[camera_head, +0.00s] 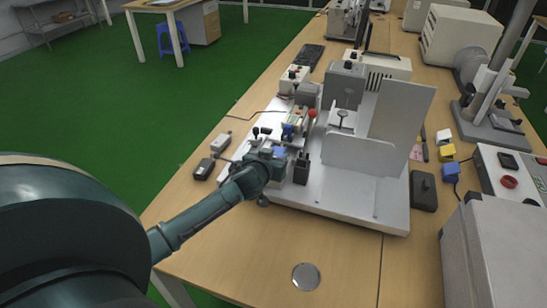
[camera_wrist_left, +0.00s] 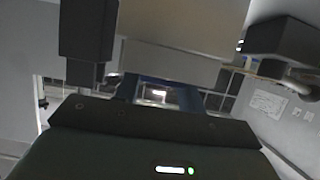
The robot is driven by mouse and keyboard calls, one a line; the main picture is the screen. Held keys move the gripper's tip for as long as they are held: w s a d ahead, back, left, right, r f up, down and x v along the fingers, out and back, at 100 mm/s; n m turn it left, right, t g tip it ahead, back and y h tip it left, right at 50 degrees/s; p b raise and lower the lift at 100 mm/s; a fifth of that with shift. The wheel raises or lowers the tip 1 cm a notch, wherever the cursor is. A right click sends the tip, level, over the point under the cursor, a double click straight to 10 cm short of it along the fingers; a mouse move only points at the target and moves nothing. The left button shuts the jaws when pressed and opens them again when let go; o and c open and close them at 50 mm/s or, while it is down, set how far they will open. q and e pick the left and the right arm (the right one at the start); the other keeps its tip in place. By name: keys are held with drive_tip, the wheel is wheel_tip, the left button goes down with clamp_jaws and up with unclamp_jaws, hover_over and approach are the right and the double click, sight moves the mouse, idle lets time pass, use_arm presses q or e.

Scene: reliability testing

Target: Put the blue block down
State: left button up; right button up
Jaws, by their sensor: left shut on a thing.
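My left gripper (camera_head: 277,156) reaches over the left edge of the white test fixture (camera_head: 345,196), and its jaws are shut on the blue block (camera_head: 279,151). Only a small blue face of the block shows past the gripper body, so I cannot tell whether it touches the fixture. In the left wrist view a dark blue part (camera_wrist_left: 152,88) shows just beyond the gripper body, close and dim. My right gripper is in neither view.
A small black holder (camera_head: 302,169) stands close to the right of the gripper. A upright light plate (camera_head: 401,113) rises from the fixture. Black and white small boxes lie on the table to the left. The near table around a round metal disc (camera_head: 306,276) is mostly clear.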

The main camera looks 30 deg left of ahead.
use_arm(q)
drive_tip(key=o, duration=1.1)
drive_tip(key=v, duration=1.2)
drive_tip(key=s+d+f+m+h, duration=0.1)
drive_tip(key=s+d+f, duration=0.1)
drive_tip(key=f, duration=0.1)
drive_tip(key=s+d+f+m+g+h, duration=0.1)
drive_tip(key=s+d+f, duration=0.1)
drive_tip(key=d+f, duration=0.1)
drive_tip(key=s+d+f+h, duration=0.1)
drive_tip(key=s+d+f, duration=0.1)
drive_tip(key=d, duration=0.1)
drive_tip(key=shift+s+f+m, duration=0.35)
drive_tip(key=shift+f+m, duration=0.05)
drive_tip(key=s+d+f+m+h, duration=0.1)
drive_tip(key=s+d, duration=0.2)
drive_tip(key=s+d+f+g+h, duration=0.1)
drive_tip(key=s+d+f, duration=0.1)
drive_tip(key=s+d, duration=0.1)
drive_tip(key=s+d+f+m+h, duration=0.1)
drive_tip(key=s+d+f, duration=0.1)
drive_tip(key=s+d, duration=0.2)
drive_tip(key=shift+s+d+f+m, duration=0.15)
drive_tip(key=shift+m, duration=0.15)
